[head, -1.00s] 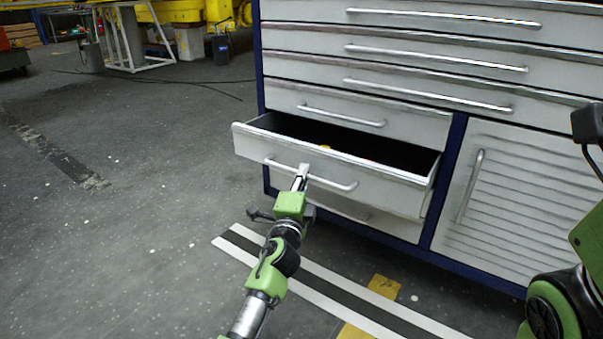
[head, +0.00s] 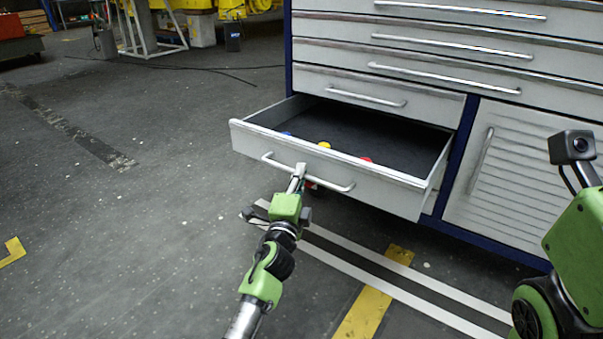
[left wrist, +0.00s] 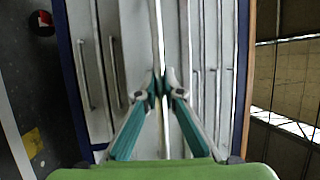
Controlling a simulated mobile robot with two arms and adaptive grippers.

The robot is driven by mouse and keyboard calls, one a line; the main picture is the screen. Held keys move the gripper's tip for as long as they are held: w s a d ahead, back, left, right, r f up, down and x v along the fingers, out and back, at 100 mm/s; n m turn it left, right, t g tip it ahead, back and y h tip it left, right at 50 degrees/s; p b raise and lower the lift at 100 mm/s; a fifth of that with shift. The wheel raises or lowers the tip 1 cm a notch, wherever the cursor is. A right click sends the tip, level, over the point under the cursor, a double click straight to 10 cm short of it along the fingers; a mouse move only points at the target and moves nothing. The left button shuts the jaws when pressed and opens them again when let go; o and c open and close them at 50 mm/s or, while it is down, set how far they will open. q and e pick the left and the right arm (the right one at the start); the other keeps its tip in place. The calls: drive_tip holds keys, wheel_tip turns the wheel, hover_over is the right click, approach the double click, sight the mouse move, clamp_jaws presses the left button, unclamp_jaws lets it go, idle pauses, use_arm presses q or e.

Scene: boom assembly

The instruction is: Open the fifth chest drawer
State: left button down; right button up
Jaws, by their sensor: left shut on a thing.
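The fifth chest drawer (head: 330,170) is pulled well out of the grey and blue chest, in the head view. Its silver bar handle (head: 335,187) runs along the front panel. My left gripper (head: 299,172) is shut on this handle near its middle. In the left wrist view the two fingers (left wrist: 160,85) come together at a pale vertical strip, with drawer fronts behind. Small blue, yellow (head: 324,145) and red (head: 366,160) items show inside the drawer, partly hidden by its front wall. My right gripper is out of view.
Closed drawers with bar handles (head: 445,77) lie above the open one. A louvred cabinet door (head: 525,170) is closed at the right. The floor to the left is mostly clear. Striped and yellow floor markings (head: 375,295) lie in front of the chest.

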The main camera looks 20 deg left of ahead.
use_arm(q)
drive_tip(key=c, duration=2.1)
unclamp_jaws()
drive_tip(key=shift+c, duration=0.2)
drive_tip(key=shift+s, duration=0.1)
drive_tip(key=s+f, duration=0.2)
drive_tip(key=s, duration=0.9)
drive_tip(key=shift+s+d+f, duration=0.15)
drive_tip(key=shift+s+d, duration=0.15)
